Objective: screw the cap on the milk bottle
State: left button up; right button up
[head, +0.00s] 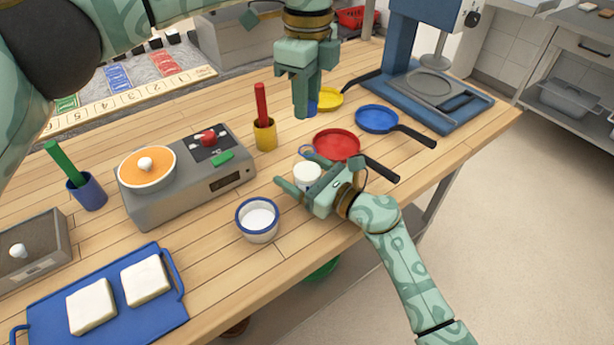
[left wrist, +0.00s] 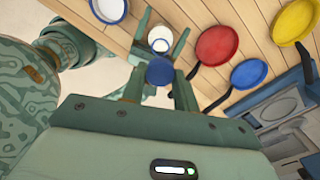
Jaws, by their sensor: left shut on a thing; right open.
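The milk bottle appears to be the white round thing (head: 307,175) on the table near its front edge, between the fingers of my right gripper (head: 298,172). Those fingers are open, one on each side of it; I cannot tell whether they touch it. My left gripper (head: 309,108) is higher up, pointing down, shut on the blue cap (head: 313,106). The cap (left wrist: 160,71) shows clearly between its fingers in the left wrist view, with the white bottle top (left wrist: 158,37) beyond it. The cap is apart from the bottle. The bottle's lower part is partly hidden by my right gripper.
A red pan (head: 337,144) stands close behind the bottle, with blue (head: 377,118) and yellow (head: 329,98) pans farther back. A blue-rimmed bowl (head: 243,232) with white contents is at left. A grey burner unit (head: 190,195) and yellow cup (head: 265,138) stand beyond.

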pick_arm(q)
jog(key=shift+f, duration=0.1)
pick_arm(e)
jog(key=c, duration=1.5)
pick_arm(q)
jog(key=shift+f, duration=2.4)
pick_arm(e)
jog(key=shift+o, duration=0.2)
pick_arm(q)
jog(key=shift+f, duration=0.1)
jog(key=shift+f, duration=0.8)
jog(key=shift+f, duration=0.55)
